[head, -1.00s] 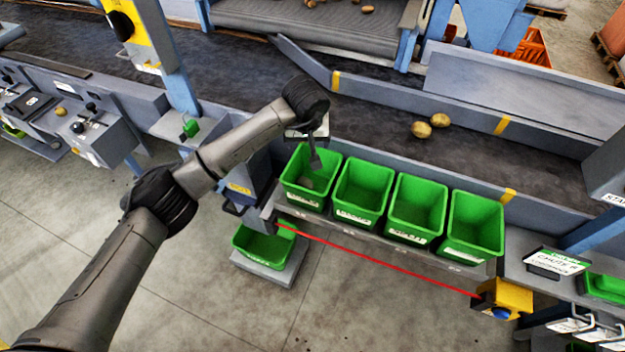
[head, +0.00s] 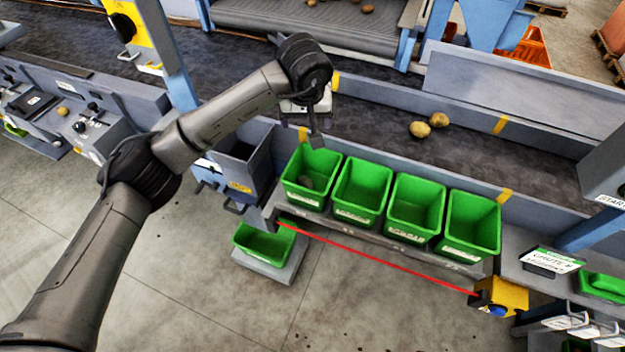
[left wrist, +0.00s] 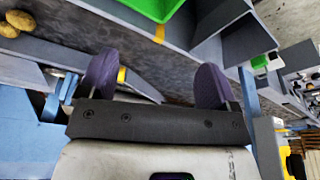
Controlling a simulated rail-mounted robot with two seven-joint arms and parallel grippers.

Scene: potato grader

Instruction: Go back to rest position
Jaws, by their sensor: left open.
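My left gripper (head: 314,138) hangs over the back edge of the leftmost green bin (head: 292,193) in the head view. In the left wrist view its two dark fingers (left wrist: 155,85) stand wide apart with nothing between them. My left arm reaches in from the lower left of the head view. My right gripper is not in view.
Three more green bins (head: 343,216) stand to the right and look empty. Two potatoes (head: 420,129) lie on the dark conveyor behind. A red beam runs before the bins to a yellow box (head: 500,296). A grey hopper (head: 245,160) stands left of the bins.

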